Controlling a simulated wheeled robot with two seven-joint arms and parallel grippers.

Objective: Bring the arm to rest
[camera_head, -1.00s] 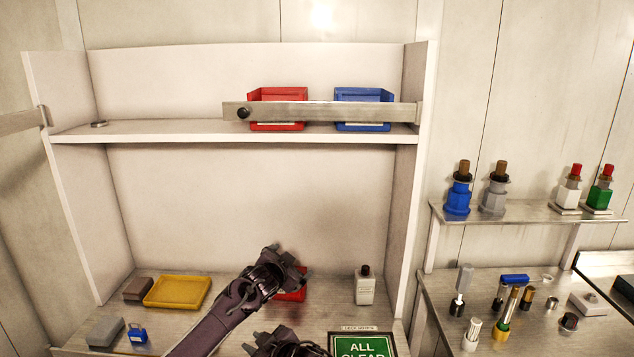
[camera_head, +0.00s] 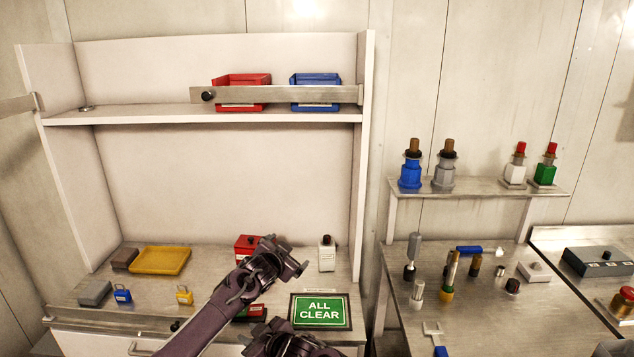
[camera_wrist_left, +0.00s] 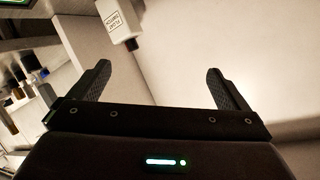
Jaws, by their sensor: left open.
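Another dark part of my arms is cut by the bottom edge of the head view.
The green ALL CLEAR sign (camera_head: 320,311) lies close to the right gripper. A red box (camera_head: 248,243) and a yellow tray (camera_head: 160,260) are on the counter. A metal bar (camera_head: 275,94) crosses the shelf front.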

